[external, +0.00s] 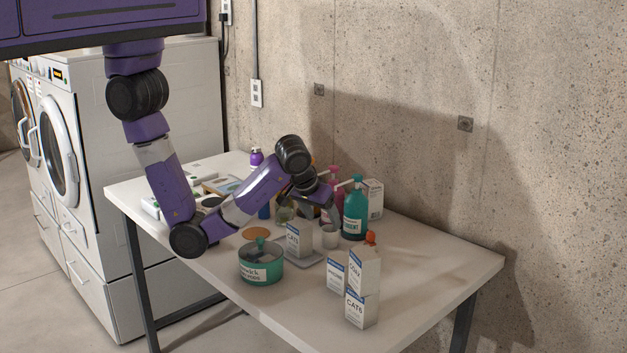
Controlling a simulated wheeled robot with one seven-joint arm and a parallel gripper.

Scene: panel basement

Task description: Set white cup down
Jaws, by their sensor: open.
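A small white cup (330,237) stands upright on the table (420,270), left of the teal pump bottle and just right of a CAT6 carton. My gripper (328,214) is open and points down just above the cup. The fingertips are small and partly lost against the bottles behind. I cannot tell whether they touch the cup's rim.
The teal bottle (355,212) and a pink bottle (333,182) stand close behind. A CAT6 carton (299,240), a green tin (261,264) and stacked cartons (362,302) stand in front. A cork disc (255,233) lies left. The table's right end is clear.

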